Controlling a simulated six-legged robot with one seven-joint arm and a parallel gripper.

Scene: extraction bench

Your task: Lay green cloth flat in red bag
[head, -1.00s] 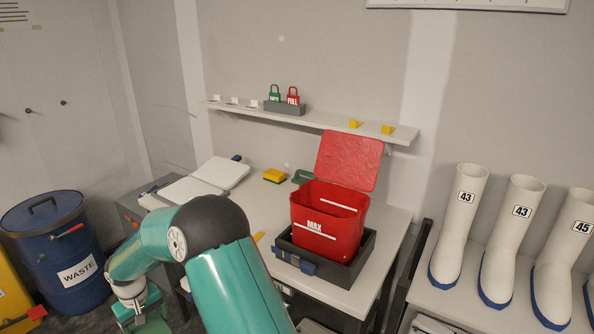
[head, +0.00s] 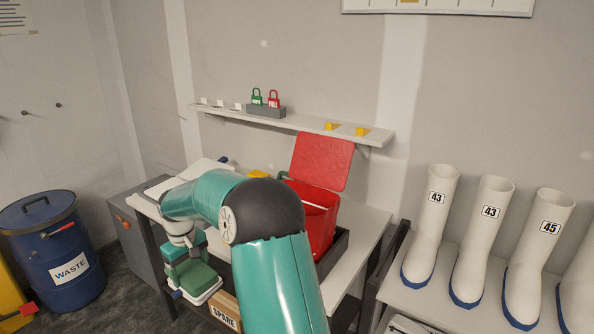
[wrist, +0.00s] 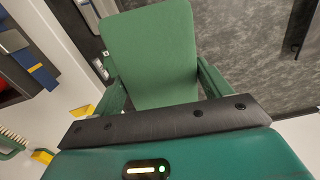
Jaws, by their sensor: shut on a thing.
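The green cloth (wrist: 150,50) is a flat, stiff-looking rectangle in the wrist view. My gripper (wrist: 165,85) is shut on it, with a green finger at each side edge. In the head view my gripper (head: 186,262) hangs low at the table's front left edge, left of the red bag. Green shows just under it there, where cloth and gripper are hard to tell apart. The red bag (head: 321,222) stands open on the table with its red lid flap (head: 322,162) raised behind. My arm hides its left part and front, and its inside is mostly hidden.
A dark tray (head: 337,252) holds the bag. Below my gripper are a white-rimmed container (head: 205,296) and a box marked SPARE (head: 226,318). A blue waste drum (head: 62,262) stands left, white boots (head: 430,225) right. A shelf (head: 300,122) runs behind.

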